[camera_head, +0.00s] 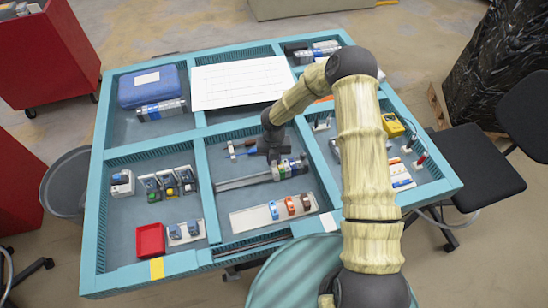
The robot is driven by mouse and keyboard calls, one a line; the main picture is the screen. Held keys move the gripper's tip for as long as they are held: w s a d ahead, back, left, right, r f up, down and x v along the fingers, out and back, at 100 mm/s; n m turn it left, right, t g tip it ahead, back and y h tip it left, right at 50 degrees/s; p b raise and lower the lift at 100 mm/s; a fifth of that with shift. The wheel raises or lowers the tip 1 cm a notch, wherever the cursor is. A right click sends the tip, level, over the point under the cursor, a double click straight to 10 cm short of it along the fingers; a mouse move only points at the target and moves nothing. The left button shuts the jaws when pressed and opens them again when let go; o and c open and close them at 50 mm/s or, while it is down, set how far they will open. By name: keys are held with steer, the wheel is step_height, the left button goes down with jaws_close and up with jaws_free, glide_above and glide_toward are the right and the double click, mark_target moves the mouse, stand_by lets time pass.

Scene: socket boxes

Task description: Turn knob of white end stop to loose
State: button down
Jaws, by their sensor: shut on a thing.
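My gripper (275,157) reaches down into the middle compartment of the teal table. It is at the left end of a short row of small blocks (292,167) on a metal rail (240,183). A small pale piece, which looks like the white end stop (276,173), stands at that end of the row, just below the fingertips. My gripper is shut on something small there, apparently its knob. The knob is hidden by the fingers, and its turn position cannot be seen.
A pale strip (245,220) with blue, orange and dark red pieces lies in front of the rail. A screwdriver-like tool (240,147) lies left of my gripper. Teal dividers (205,185) stand around the compartment. A red tray (150,240) is front left.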

steer(key=shift+w+r, duration=0.15)
steer(key=c, duration=1.3)
jaws_free()
step_height(320, 180, up, 17)
steer(key=b, duration=0.2)
steer(key=shift+b, duration=0.35)
steer(key=shift+r, duration=0.1)
steer(key=shift+d, duration=0.1)
